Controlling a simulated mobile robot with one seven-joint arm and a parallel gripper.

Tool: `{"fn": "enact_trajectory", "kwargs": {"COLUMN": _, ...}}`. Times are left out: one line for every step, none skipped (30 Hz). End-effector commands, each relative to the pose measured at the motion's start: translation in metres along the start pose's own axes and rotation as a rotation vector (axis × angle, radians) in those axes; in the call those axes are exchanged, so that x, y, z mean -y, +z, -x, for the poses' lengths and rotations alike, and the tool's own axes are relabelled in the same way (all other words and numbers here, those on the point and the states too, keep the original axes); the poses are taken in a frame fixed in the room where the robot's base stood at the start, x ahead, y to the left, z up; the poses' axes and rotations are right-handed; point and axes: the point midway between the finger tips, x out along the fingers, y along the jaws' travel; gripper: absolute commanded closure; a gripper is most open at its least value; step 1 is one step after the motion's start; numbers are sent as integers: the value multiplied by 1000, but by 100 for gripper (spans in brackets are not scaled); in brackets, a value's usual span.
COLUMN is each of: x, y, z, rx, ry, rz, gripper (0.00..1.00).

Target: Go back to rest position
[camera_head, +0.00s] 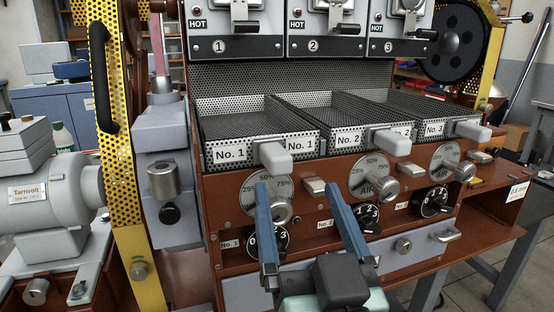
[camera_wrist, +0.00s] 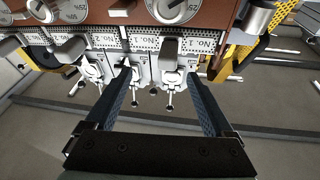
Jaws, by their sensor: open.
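My gripper (camera_head: 303,205) is in front of the roaster's control panel in the head view, with its two blue fingers wide apart and nothing between them. The left finger overlaps the left air dial (camera_head: 262,190) in the picture; the right finger rises between the left and middle dials. The wrist view also shows the open fingers (camera_wrist: 160,82), with the tray fronts and the cylinder fronts beyond them. I cannot tell whether a finger touches the panel.
The No. 1 tray (camera_head: 230,152), No. 2 tray (camera_head: 340,143) and No. 3 tray (camera_head: 434,129) have protruding grey handles. Knobs and a lower drawer handle (camera_head: 446,235) stick out from the panel. A yellow perforated guard (camera_head: 118,150) stands left. Open floor (camera_head: 477,265) shows at the right.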

Motion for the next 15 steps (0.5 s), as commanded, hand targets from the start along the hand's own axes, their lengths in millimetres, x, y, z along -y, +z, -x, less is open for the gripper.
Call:
{"fn": "enact_trajectory", "kwargs": {"x": 11, "y": -34, "z": -9, "rx": -83, "ry": 6, "rz": 41, "gripper": 12}}
{"fn": "enact_trajectory", "kwargs": {"x": 16, "y": -50, "z": -12, "rx": -126, "ry": 14, "rz": 62, "gripper": 12}}
{"fn": "enact_trajectory", "kwargs": {"x": 22, "y": -72, "z": -14, "rx": -183, "ry": 27, "rz": 87, "gripper": 12}}
{"fn": "enact_trajectory", "kwargs": {"x": 27, "y": -88, "z": -15, "rx": -225, "ry": 35, "rz": 105, "gripper": 12}}
{"fn": "enact_trajectory", "kwargs": {"x": 31, "y": -104, "z": -15, "rx": -266, "ry": 44, "rz": 119, "gripper": 12}}
{"fn": "enact_trajectory", "kwargs": {"x": 37, "y": -124, "z": -14, "rx": -320, "ry": 55, "rz": 138, "gripper": 12}}
{"fn": "enact_trajectory", "kwargs": {"x": 42, "y": -138, "z": -13, "rx": -359, "ry": 61, "rz": 149, "gripper": 12}}
{"fn": "enact_trajectory", "kwargs": {"x": 47, "y": -153, "z": -10, "rx": -399, "ry": 70, "rz": 161, "gripper": 12}}
{"fn": "enact_trajectory", "kwargs": {"x": 53, "y": -171, "z": -7, "rx": -450, "ry": 80, "rz": 174, "gripper": 12}}
{"fn": "enact_trajectory", "kwargs": {"x": 58, "y": -184, "z": -3, "rx": -488, "ry": 87, "rz": 183, "gripper": 12}}
{"fn": "enact_trajectory", "kwargs": {"x": 62, "y": -198, "z": 1, "rx": -528, "ry": 95, "rz": 193, "gripper": 12}}
{"fn": "enact_trajectory", "kwargs": {"x": 64, "y": -214, "z": 0, "rx": -547, "ry": 103, "rz": 197, "gripper": 12}}
{"fn": "enact_trajectory", "kwargs": {"x": 64, "y": -220, "z": -4, "rx": -536, "ry": 104, "rz": 196, "gripper": 12}}
{"fn": "enact_trajectory", "kwargs": {"x": 64, "y": -226, "z": -6, "rx": -533, "ry": 105, "rz": 196, "gripper": 12}}
{"fn": "enact_trajectory", "kwargs": {"x": 65, "y": -234, "z": -9, "rx": -532, "ry": 105, "rz": 196, "gripper": 12}}
